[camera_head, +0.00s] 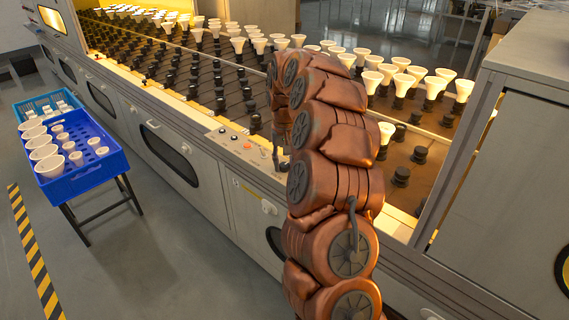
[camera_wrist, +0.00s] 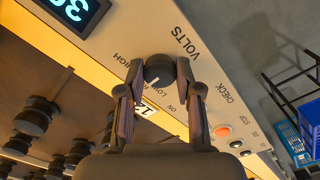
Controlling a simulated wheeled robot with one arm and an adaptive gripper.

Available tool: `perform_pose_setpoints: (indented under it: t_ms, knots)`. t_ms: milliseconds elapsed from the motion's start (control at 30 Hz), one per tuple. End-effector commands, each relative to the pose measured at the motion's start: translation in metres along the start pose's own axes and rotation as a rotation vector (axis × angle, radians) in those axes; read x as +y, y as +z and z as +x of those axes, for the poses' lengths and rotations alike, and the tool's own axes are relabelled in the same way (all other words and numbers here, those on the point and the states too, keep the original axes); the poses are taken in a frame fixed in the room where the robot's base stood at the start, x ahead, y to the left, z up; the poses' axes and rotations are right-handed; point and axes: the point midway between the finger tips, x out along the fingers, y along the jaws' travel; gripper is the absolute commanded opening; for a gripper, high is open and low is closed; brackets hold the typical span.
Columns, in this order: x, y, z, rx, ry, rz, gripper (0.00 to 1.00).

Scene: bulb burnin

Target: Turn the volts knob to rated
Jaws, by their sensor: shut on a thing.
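The volts knob (camera_wrist: 158,69) is a dark round knob on the pale control panel, with the printed word VOLTS beside it. A light pointer line shows on its lower left edge in the wrist view. HIGH and LOW are printed around it; other lettering is partly hidden by the fingers. My gripper (camera_wrist: 158,74) has one finger on each side of the knob and is shut on it. In the head view, my gripper (camera_head: 279,150) is at the panel, partly behind my copper arm, and the knob is hidden.
A lit digital display (camera_wrist: 72,10) is cut off at the top of the wrist view. An orange button (camera_wrist: 222,131) sits on the same panel. Racks of white bulbs (camera_head: 400,72) and dark sockets stand behind.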

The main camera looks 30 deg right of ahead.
Motion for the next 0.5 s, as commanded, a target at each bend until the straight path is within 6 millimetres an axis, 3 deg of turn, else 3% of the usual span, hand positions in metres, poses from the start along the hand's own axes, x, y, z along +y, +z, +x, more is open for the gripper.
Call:
perform_pose_setpoints:
  t_ms: [400, 433, 500]
  knots:
    - [0.0007, -0.0012, -0.0009, 0.004, 0.001, 0.007, 0.0]
    - [0.0007, -0.0012, -0.0009, 0.004, 0.001, 0.007, 0.37]
    - [0.0006, -0.001, -0.0009, 0.004, 0.001, 0.007, 0.45]
